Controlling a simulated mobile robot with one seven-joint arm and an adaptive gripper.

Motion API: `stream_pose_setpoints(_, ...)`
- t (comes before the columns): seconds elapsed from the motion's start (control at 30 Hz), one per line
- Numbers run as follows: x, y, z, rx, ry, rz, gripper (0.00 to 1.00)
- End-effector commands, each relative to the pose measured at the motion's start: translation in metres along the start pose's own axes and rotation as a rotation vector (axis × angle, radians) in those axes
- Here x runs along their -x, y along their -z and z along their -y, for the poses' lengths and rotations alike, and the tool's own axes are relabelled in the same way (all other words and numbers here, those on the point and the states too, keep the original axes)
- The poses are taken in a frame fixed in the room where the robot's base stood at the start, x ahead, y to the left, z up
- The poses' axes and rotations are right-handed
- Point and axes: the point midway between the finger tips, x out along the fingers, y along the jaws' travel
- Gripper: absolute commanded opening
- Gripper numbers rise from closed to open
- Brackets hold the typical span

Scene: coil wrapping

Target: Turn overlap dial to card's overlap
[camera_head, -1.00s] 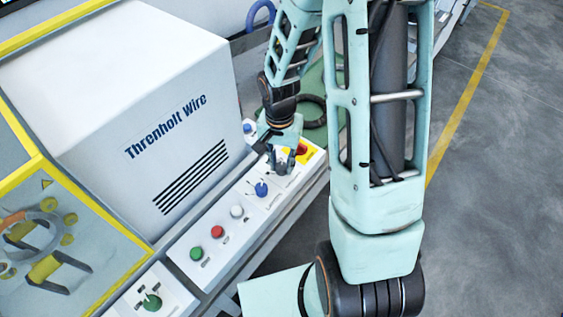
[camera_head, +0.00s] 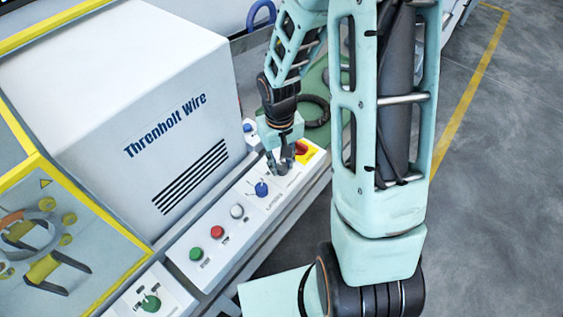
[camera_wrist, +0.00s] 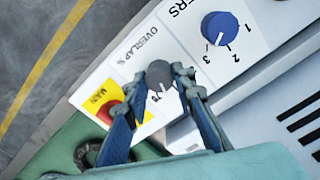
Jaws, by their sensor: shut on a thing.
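The overlap dial (camera_wrist: 159,74) is a dark grey knob on the white panel beside the printed words "OVERLAP %". My gripper (camera_wrist: 158,80) has its two fingers on either side of this knob and is shut on it. In the head view my gripper (camera_head: 279,168) points down at the panel and mostly hides the knob. The scale marks and the dial's pointer are largely covered by the fingers, so its setting cannot be read. I cannot make out a card in either view.
A blue layers dial (camera_wrist: 220,28) with numbers sits beside the overlap dial. A red main knob (camera_wrist: 109,112) on a yellow plate is on the other side. White (camera_head: 237,211), red (camera_head: 217,232) and green (camera_head: 196,254) buttons line the panel. The white machine housing (camera_head: 120,90) rises behind.

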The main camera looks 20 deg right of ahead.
Motion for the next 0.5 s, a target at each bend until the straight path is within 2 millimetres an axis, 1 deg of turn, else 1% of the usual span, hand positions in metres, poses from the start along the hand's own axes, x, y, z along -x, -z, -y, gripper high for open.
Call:
stream_pose_setpoints(0.2,0.0006,-0.0001,0.0004,0.156,0.000,-0.004,0.00)
stream_pose_setpoints(0.5,0.0005,0.0001,0.0006,0.281,0.000,-0.007,0.00)
